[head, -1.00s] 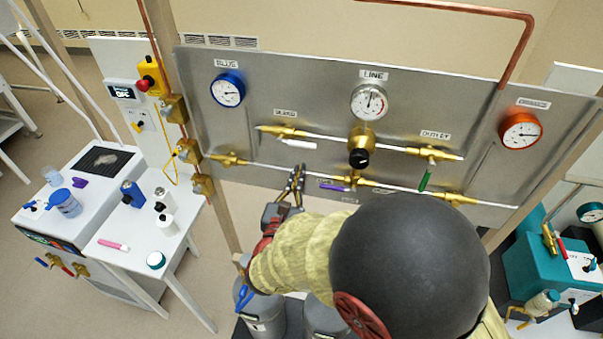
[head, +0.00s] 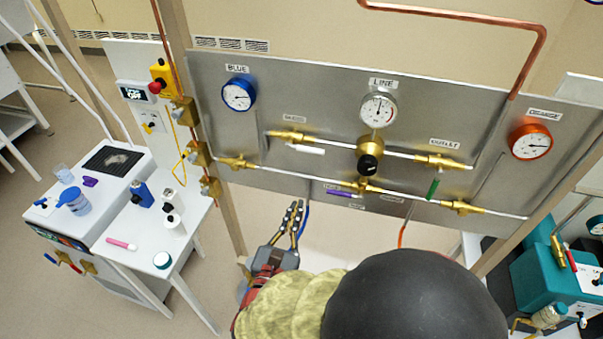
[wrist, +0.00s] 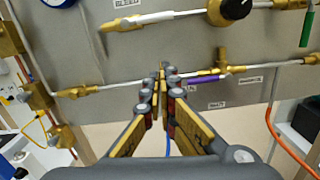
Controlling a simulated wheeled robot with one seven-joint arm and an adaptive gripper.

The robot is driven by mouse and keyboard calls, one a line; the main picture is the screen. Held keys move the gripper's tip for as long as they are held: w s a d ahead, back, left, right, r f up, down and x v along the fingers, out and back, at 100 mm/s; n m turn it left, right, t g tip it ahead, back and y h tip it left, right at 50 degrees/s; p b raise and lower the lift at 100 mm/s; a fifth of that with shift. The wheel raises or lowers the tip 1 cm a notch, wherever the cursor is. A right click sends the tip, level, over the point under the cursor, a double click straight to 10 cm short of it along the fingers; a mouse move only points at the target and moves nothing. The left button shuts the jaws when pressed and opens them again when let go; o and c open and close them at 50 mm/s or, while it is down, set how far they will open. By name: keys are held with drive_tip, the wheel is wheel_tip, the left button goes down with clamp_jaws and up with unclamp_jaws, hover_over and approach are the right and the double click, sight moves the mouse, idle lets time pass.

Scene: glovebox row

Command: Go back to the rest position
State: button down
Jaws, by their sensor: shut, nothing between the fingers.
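My gripper (head: 294,212) is in front of the lower edge of the metal gas panel (head: 320,85) in the head view, apart from it. In the wrist view my gripper (wrist: 162,78) has its fingertips together with nothing between them. A purple-handled valve (head: 342,192) is on the lower pipe, and it also shows in the wrist view (wrist: 205,78). A white-handled valve (head: 305,149) and a green-handled valve (head: 432,188) are on the upper pipe. My dark rounded arm part hides the lower middle of the head view.
A white side table (head: 137,227) with bottles and a pink marker (head: 122,243) stands at the left. A teal machine (head: 540,275) is at the right. Blue and orange hoses (head: 403,230) hang below the panel. Wooden posts (head: 228,215) frame the panel.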

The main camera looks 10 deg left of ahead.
drive_tip(key=s+d+f+m+g+h+b, duration=0.1)
drive_tip(key=s+d+f+m+g+h, duration=0.1)
drive_tip(key=s+d+f+m+g, duration=0.45)
drive_tip(key=s+d+f+m+g+h, duration=0.25)
drive_tip(key=s+d+m+g, duration=0.5)
drive_tip(key=d+m, duration=0.4)
drive_tip(key=s+d+r+m+t+y+b, duration=0.1)
drive_tip(key=d+r+m+y+b, duration=0.3)
drive_tip(key=d+r+m+y, duration=0.3)
wheel_tip(320, 180, up, 4)
drive_tip(key=d+m, duration=0.1)
drive_tip(key=m, duration=0.7)
drive_tip(key=shift+s+d+r, duration=0.15)
drive_tip(key=shift+s+r, duration=0.05)
drive_tip(key=shift+s, duration=0.1)
